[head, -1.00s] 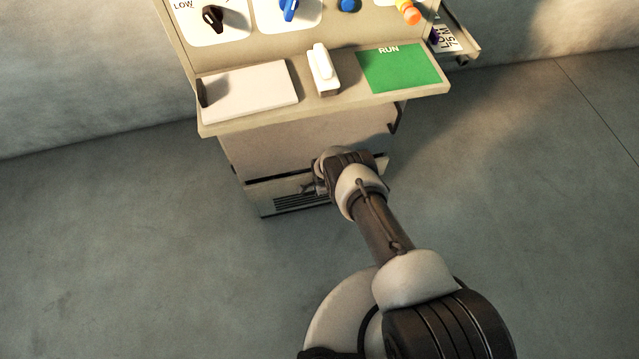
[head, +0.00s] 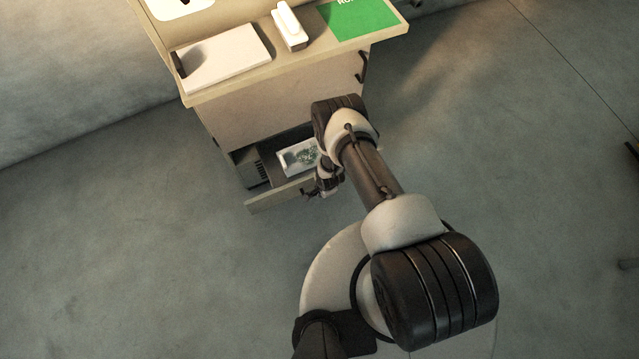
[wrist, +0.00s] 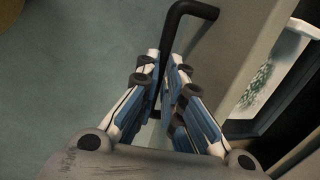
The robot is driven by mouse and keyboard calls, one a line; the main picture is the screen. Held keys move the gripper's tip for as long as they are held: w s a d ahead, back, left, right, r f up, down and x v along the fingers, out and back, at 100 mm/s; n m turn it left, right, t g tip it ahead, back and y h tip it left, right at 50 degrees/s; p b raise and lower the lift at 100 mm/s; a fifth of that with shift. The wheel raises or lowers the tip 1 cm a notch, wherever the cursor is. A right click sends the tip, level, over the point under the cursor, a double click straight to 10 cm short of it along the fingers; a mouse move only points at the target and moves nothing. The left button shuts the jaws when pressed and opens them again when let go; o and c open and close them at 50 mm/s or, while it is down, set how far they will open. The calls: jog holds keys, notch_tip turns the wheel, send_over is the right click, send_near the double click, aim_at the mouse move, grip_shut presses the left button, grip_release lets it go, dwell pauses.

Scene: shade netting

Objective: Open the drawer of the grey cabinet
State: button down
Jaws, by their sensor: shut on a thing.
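The grey cabinet (head: 245,125) stands against the wall in the head view. Its low drawer (head: 275,193) is pulled out, and its front stands away from the cabinet body. Inside lies a white item with a green pattern (head: 298,157), which also shows in the wrist view (wrist: 262,82). In the wrist view the dark bar handle (wrist: 180,22) on the drawer front (wrist: 245,50) runs between my fingers. My gripper (wrist: 168,75) is shut on this handle. In the head view my gripper (head: 325,185) is at the drawer front, partly hidden by my arm.
On the cabinet's top ledge (head: 285,65) are a white pad (head: 225,55), a white switch block (head: 289,25) and a green panel (head: 350,18). A dark handle (head: 362,67) is on the cabinet's right side.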

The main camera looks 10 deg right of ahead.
jog(key=shift+s+d+f, duration=0.1)
jog(key=shift+s+f, duration=0.1)
jog(key=shift+s, duration=0.35)
jog(key=shift+s+f, duration=0.15)
jog(key=shift+s, duration=0.4)
jog(key=c, duration=2)
grip_release()
jog(key=o, duration=0.3)
jog(key=shift+w+r, duration=0.1)
jog(key=shift+w, duration=0.2)
jog(key=shift+o, duration=0.2)
jog(key=shift+w, duration=0.1)
notch_tip(320, 180, up, 12)
jog(key=s, duration=0.2)
jog(key=shift+d, duration=0.25)
